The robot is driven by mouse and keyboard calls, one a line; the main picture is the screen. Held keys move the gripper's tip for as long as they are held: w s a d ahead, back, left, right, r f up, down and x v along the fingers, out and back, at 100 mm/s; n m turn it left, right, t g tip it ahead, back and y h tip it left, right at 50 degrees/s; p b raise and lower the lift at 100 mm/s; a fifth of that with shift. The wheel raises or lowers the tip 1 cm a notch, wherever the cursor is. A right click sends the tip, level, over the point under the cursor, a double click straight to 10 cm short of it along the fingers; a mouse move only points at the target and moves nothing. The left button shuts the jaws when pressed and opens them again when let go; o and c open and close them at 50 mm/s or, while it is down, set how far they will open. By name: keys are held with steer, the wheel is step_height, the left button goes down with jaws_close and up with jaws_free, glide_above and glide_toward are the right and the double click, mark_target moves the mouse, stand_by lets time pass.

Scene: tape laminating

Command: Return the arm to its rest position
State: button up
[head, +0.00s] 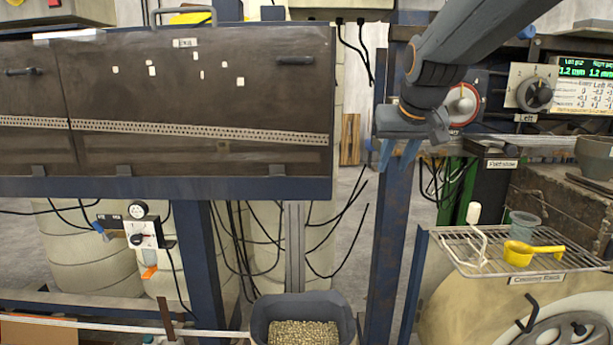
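My arm comes in from the upper right corner. My gripper (396,158) hangs at its end, right of the dark-windowed machine and in front of a blue upright post. Its two light blue fingers point down and stand apart, with nothing visible between them. It appears clear of the things around it, though the distance to the post behind is hard to judge.
Right of the gripper are a red-ringed dial (462,104) and a lit display (585,84). Lower right, a wire cooling rack (480,262) holds a yellow scoop (530,252) and a grey cup (524,225). A grey bin (262,318) of pellets stands below.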

steer(key=s+f+g+p, duration=0.1)
steer(key=s+f+g, duration=0.6)
steer(key=s+f, duration=1.8)
steer(key=shift+s+f+g, duration=0.25)
steer(key=shift+s+g, duration=0.05)
steer(key=shift+s, duration=0.7)
steer(key=shift+o, duration=0.5)
steer(key=shift+d, duration=0.15)
